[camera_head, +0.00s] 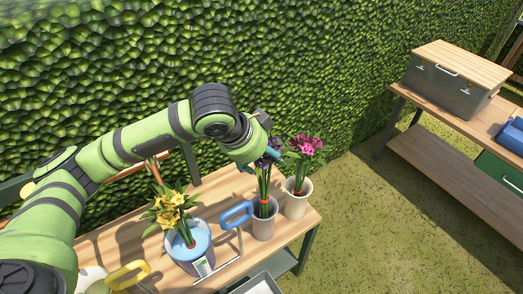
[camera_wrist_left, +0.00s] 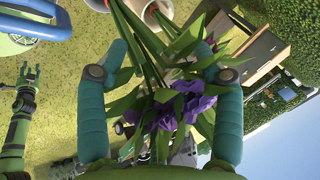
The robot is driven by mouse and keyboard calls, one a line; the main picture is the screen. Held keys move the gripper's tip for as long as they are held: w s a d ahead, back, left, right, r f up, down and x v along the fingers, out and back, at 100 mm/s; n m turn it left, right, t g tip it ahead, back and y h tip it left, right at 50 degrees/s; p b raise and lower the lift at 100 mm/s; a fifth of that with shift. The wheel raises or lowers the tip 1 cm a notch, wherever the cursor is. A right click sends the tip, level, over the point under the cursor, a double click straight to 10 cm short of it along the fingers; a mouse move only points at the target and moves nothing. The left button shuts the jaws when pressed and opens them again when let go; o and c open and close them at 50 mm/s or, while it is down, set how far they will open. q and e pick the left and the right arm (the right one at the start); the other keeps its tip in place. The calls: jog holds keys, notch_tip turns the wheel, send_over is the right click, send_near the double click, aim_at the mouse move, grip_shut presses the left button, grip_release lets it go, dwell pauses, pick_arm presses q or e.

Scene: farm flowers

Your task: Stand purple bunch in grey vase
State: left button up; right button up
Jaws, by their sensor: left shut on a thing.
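The purple bunch (camera_head: 265,178), with long green stems and a red band, stands nearly upright over the grey vase (camera_head: 263,226) on the wooden table. Its lower stems appear to be inside the vase mouth. My left gripper (camera_head: 262,154) is shut on the bunch high up, just under the blooms. In the left wrist view the purple blooms (camera_wrist_left: 180,105) and leaves lie between the two teal fingers, with stems running up to the vases at the top edge. The stem ends are hidden. My right gripper (camera_wrist_left: 28,72) shows small there, its fingers apart and empty.
A cream vase (camera_head: 298,203) with pink flowers stands close behind and right of the grey vase. A blue bucket (camera_head: 187,255) with yellow flowers stands left. A second table (camera_head: 440,135) at right bears a grey chest (camera_head: 448,85).

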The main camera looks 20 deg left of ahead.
aim_at(261, 180)
pick_arm(q)
jog(key=shift+f+b, duration=0.75)
jog(key=shift+f, duration=1.3)
jog(key=o, duration=1.8)
jog(key=v, duration=1.2)
jog(key=shift+s+a, duration=0.1)
jog(key=shift+f, duration=0.1)
